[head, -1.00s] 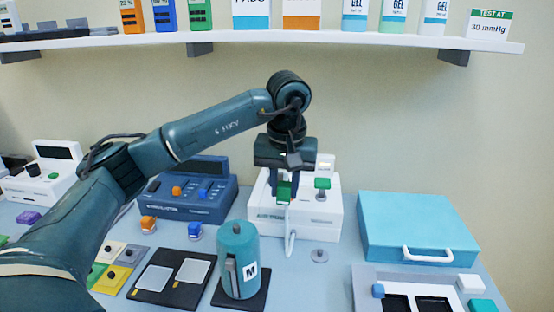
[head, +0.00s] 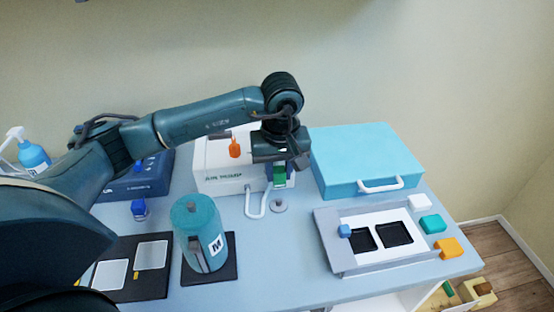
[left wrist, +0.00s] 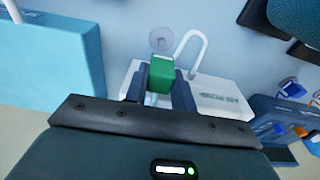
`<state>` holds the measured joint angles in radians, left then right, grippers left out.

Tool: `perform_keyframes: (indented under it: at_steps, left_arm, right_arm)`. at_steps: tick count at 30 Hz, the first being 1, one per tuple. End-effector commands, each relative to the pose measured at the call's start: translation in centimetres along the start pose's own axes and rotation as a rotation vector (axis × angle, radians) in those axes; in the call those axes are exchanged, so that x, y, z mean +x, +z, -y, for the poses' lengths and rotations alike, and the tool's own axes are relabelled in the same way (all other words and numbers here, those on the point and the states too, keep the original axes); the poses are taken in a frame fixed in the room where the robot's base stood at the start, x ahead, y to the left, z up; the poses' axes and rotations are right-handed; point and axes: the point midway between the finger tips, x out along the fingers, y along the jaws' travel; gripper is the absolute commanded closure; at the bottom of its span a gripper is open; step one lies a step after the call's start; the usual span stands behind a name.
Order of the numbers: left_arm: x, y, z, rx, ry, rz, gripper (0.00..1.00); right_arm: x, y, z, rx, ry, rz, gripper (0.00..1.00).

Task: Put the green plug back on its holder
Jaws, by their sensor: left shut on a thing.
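My left gripper (head: 281,183) is shut on the green plug (head: 280,173), by the right end of the white air pump (head: 225,181). In the left wrist view the green plug (left wrist: 161,73) sits between the dark fingers (left wrist: 159,92). A small grey round disc (head: 279,206) lies on the bench just below the gripper in the head view; it also shows in the left wrist view (left wrist: 161,39), apart from the plug. A white hose (head: 257,212) loops in front of the pump; whether it joins the plug is hidden. My right gripper is out of view.
A turquoise case (head: 367,155) stands right of the gripper. A grey tray (head: 335,254) with black wells lies in front of it. An orange knob (head: 235,148) is on the pump. A teal canister (head: 196,228) marked M stands left of the disc.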

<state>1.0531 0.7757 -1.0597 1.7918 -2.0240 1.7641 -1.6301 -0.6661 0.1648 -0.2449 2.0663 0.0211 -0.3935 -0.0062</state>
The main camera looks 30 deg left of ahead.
Motion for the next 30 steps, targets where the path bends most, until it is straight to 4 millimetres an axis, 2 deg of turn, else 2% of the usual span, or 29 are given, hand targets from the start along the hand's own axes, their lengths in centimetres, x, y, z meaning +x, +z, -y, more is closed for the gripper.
perform_keyframes:
  at_steps: [11,19,30]
  left_arm:
    - [2.5,0.3,0.0,0.001,-0.001,0.001,0.88]
    - [4.6,0.6,0.0,0.000,0.000,0.000,0.88]
    - [5.0,0.6,0.0,0.000,0.000,0.000,0.88]
  right_arm:
    - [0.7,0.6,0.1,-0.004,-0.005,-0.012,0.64]
    - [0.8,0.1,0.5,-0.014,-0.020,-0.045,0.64]
    - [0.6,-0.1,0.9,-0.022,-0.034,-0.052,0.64]
